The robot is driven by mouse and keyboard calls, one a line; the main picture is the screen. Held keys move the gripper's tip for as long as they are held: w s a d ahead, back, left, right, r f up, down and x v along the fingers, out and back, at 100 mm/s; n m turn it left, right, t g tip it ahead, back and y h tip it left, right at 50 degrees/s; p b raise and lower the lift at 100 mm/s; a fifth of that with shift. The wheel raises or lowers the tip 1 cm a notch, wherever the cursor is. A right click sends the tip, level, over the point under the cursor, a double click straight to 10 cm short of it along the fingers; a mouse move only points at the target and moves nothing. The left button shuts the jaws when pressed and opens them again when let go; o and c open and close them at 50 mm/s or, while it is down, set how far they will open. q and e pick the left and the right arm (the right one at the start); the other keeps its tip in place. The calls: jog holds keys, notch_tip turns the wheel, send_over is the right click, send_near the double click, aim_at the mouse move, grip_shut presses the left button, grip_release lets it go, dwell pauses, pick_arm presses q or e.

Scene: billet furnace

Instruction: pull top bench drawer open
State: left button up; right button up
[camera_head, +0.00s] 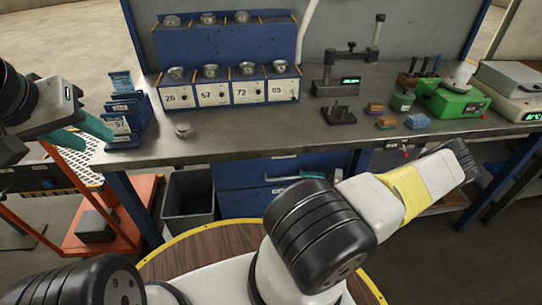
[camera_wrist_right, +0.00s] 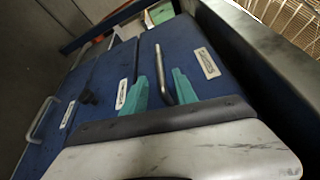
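The blue drawer unit (camera_head: 240,189) stands under the bench. In the right wrist view the top drawer (camera_wrist_right: 190,50) is the blue front nearest the bench edge, with a pale label and a grey bar handle (camera_wrist_right: 158,62). My right gripper (camera_wrist_right: 162,92) is open, its teal fingers on either side of that handle, with gaps visible. In the head view my right gripper (camera_head: 296,177) shows small at the drawer front, partly hidden by my arm. My left gripper (camera_head: 80,131) appears open and empty, over the bench's left end beside a blue card rack (camera_head: 125,112).
The bench top (camera_head: 240,128) holds numbered bins (camera_head: 230,93), a gauge stand (camera_head: 345,75), a green scale (camera_head: 450,101) and small blocks. Lower drawers (camera_wrist_right: 90,85) adjoin the top one.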

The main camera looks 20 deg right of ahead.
aim_at(288, 178)
jog(key=x, duration=0.7)
jog(key=shift+a, duration=0.1)
grip_shut()
dwell(1.2)
